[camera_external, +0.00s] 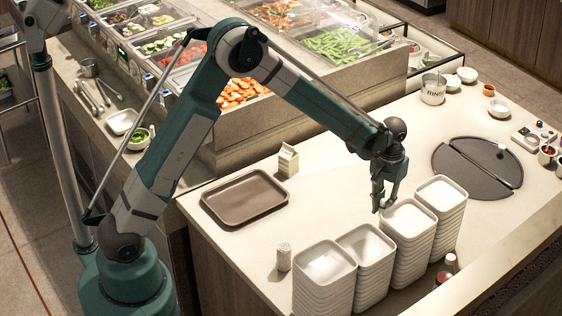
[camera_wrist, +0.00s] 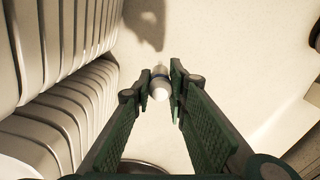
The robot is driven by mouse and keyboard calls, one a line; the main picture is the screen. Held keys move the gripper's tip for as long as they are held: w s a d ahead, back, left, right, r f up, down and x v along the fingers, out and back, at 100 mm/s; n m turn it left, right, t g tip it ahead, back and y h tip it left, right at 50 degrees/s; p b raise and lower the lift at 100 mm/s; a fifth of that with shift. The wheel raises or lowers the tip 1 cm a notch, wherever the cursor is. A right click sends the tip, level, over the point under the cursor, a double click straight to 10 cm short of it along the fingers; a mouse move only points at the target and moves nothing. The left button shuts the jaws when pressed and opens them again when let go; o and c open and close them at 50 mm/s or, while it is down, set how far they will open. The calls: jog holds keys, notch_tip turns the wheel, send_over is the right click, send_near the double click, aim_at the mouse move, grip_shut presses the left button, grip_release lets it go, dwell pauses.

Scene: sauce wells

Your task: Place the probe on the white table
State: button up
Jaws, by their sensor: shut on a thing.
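The white table (camera_external: 325,205) is the pale counter top in the external view, and its bare surface (camera_wrist: 215,45) fills much of the wrist view. My gripper (camera_external: 381,204) points down over the table, close beside the stacks of white containers. In the wrist view my gripper (camera_wrist: 160,88) is shut on a small white rounded piece with a dark band, which looks like the probe (camera_wrist: 160,90). The rest of the probe is hidden or too small to make out, and in the external view I cannot pick it out. I cannot tell whether it touches the table.
Stacks of white containers (camera_external: 408,216) stand along the front edge and at left in the wrist view (camera_wrist: 40,125). A split dark round board (camera_external: 480,170) lies right. Table middle is clear.

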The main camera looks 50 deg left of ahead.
jog(key=shift+f, duration=0.1)
jog(key=shift+f, duration=1.75)
jog(key=shift+f, duration=0.1)
jog(key=o, duration=0.9)
notch_tip(320, 180, up, 12)
jog(key=shift+r, duration=0.15)
